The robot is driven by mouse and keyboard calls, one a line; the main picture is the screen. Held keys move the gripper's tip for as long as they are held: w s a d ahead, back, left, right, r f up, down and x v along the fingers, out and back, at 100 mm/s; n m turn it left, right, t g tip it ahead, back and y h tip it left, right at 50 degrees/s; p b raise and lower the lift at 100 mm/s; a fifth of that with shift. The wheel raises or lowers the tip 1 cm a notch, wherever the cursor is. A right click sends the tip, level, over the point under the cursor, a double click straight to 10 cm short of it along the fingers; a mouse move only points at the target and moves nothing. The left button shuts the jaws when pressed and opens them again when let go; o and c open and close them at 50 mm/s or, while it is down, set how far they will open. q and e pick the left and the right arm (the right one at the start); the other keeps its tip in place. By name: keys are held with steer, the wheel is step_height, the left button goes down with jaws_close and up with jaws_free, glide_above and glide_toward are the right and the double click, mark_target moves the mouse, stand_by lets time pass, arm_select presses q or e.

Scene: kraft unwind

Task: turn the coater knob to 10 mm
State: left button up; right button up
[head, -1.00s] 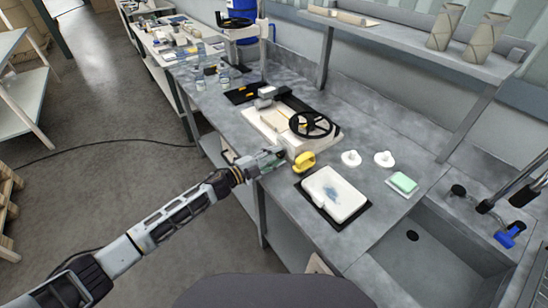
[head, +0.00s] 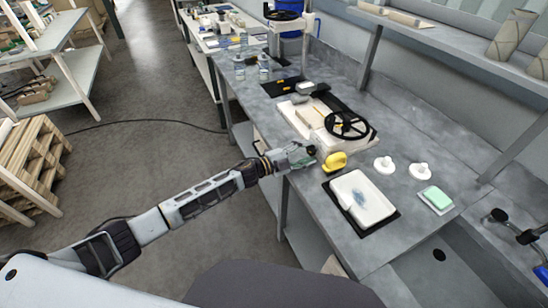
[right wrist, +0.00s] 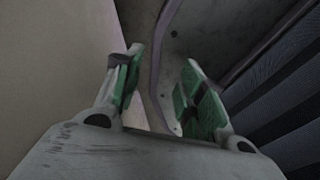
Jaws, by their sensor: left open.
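A cream machine base (head: 292,116) with a black handwheel (head: 348,125) stands on the grey bench in the head view. It may be the coater; I cannot make out a marked knob or a mm scale. My left gripper (head: 310,153) is open at the bench's front edge, in front of the machine and just left of a yellow rounded object (head: 335,161). A small gap seems to lie between them. My right gripper (right wrist: 158,85) shows in the right wrist view, its green-padded fingers apart and nothing between them. It is not seen in the head view.
A white tray (head: 375,207) on a dark mat, two white knobbed pieces (head: 384,164), a green sponge (head: 437,197) and a sink (head: 425,275) lie to the right. Clear bottles (head: 264,66) stand farther back. Pallets (head: 35,165) are at left; the floor between is open.

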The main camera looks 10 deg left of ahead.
arm_select(q)
steer(key=shift+s+f, duration=0.1)
steer(key=shift+f, duration=0.15)
arm_select(e)
steer(key=shift+r, duration=0.1)
